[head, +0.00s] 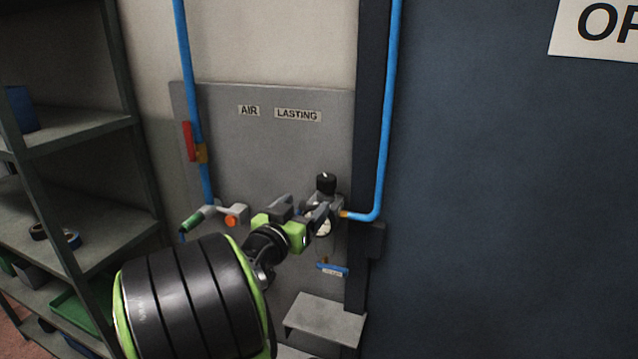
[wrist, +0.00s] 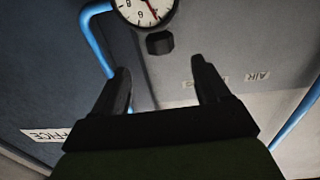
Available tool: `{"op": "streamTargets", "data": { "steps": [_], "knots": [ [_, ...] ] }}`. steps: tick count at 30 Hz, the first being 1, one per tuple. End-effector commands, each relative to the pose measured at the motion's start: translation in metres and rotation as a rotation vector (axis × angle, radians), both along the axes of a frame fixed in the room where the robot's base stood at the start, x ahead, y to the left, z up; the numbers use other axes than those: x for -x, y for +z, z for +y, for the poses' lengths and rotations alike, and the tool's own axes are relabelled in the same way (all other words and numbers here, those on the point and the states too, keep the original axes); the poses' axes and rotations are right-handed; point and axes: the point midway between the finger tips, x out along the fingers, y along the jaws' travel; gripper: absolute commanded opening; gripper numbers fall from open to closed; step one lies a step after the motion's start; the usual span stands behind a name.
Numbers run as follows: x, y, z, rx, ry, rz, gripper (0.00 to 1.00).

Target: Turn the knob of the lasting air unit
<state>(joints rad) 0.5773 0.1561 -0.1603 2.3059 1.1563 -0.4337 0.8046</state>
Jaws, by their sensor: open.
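The lasting air unit (head: 337,205) is mounted on a grey panel, with a black knob (head: 326,183) on top and a round white-faced gauge (head: 323,229) below, partly hidden by my gripper. My gripper (head: 303,210) is in front of the unit, open and empty, slightly lower and left of the knob in the head view. In the wrist view, which looks upside down, the dark knob (wrist: 160,43) lies beyond my open fingertips (wrist: 162,72), sideways between them. The gauge (wrist: 146,10) is cut by the top edge there. No contact with the knob shows.
Blue pipes (head: 385,110) run down to the unit and at the panel's left. A valve with an orange button (head: 233,217) is left of my gripper. A grey ledge (head: 325,320) juts out below. A metal shelf (head: 75,140) stands left; a dark blue wall (head: 500,200) is right.

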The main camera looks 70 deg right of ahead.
Motion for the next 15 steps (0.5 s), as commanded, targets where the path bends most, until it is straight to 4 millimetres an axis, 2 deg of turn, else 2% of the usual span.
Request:
{"op": "streamTargets", "data": {
  "steps": [1, 9, 15],
  "knots": [
    [0.005, 0.004, -0.014, 0.0, -0.009, 0.001, 0.75],
    [0.014, 0.005, -0.081, -0.001, -0.006, 0.0, 0.75],
    [0.017, 0.003, -0.112, -0.001, -0.002, 0.0, 0.75]
  ]
}}
